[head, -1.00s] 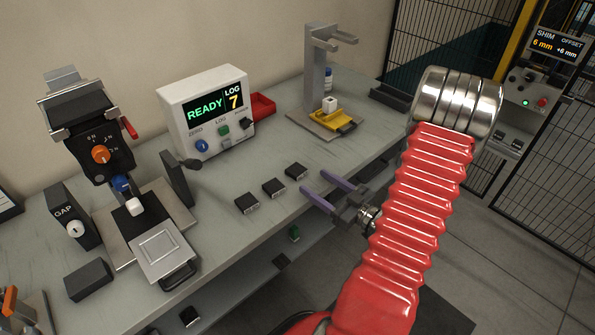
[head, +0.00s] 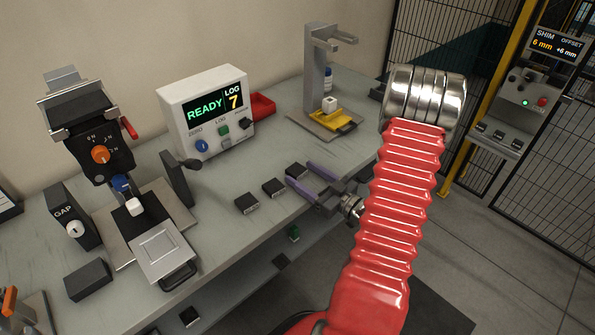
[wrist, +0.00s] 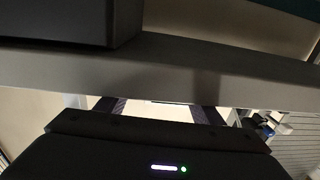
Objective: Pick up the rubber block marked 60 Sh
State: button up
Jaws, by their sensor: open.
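Three small dark blocks lie in a slanting row on the bench: a left block (head: 246,204), a middle block (head: 273,188) and a right block (head: 297,170). Each has a pale marking on its side, too small to read, so I cannot tell which says 60 Sh. My gripper (head: 301,176) is open, its two purple-grey fingers pointing at the right block. The fingertips appear close to that block, one on either side in the picture; I cannot tell their height or any contact. The wrist view shows parts of the fingers (wrist: 160,103) and no readable block.
The grey bench (head: 215,245) carries a READY display box (head: 205,110), a clamp device (head: 100,150) at left and a stand with a yellow base (head: 335,118) behind the blocks. A dark box (wrist: 55,22) fills the wrist view's upper left.

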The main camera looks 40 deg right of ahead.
jog(key=shift+w, duration=0.45)
jog(key=c, duration=1.2)
jog(key=shift+o, duration=0.2)
jog(key=shift+r, duration=0.15)
notch_tip(320, 180, up, 10)
dwell(0.3)
